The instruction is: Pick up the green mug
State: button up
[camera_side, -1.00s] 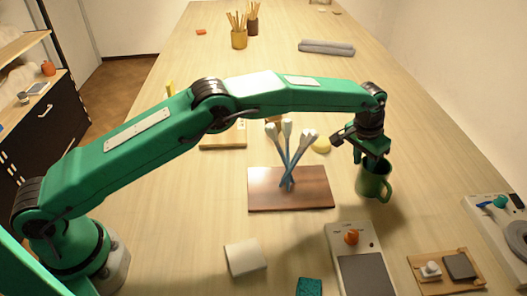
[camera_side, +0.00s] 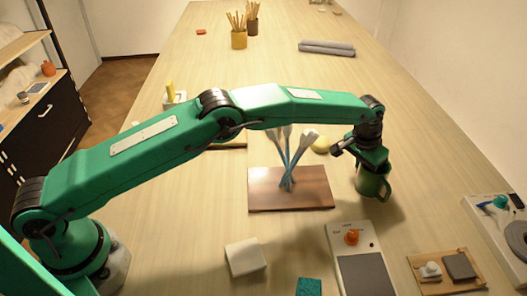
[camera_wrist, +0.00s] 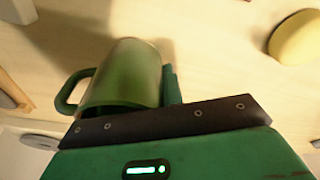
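The green mug (camera_side: 372,184) stands upright to the right of the brown board, its handle toward the right in the side view. My gripper (camera_side: 368,163) is down over the mug's rim and hides its top. In the wrist view the mug (camera_wrist: 130,72) has its handle to the left. One green finger of my gripper (camera_wrist: 171,86) lies against the mug's right side. The other finger is hidden by the mug, seemingly inside it, so the gripper looks shut on the wall.
A brown board (camera_side: 270,204) with crossed blue-and-white tools (camera_side: 288,160) is left of the mug. A device with an orange knob (camera_side: 351,237) is in front.

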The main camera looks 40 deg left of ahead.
jog(key=shift+r, duration=0.1)
grip_shut()
jog(key=shift+r, duration=1.9)
jog(key=s+d+r, duration=0.6)
jog(key=s+r, duration=0.1)
jog(key=s, duration=0.2)
jog(key=shift+s+d, duration=0.15)
jog(key=shift+s, duration=0.25)
jog(key=shift+w, duration=0.1)
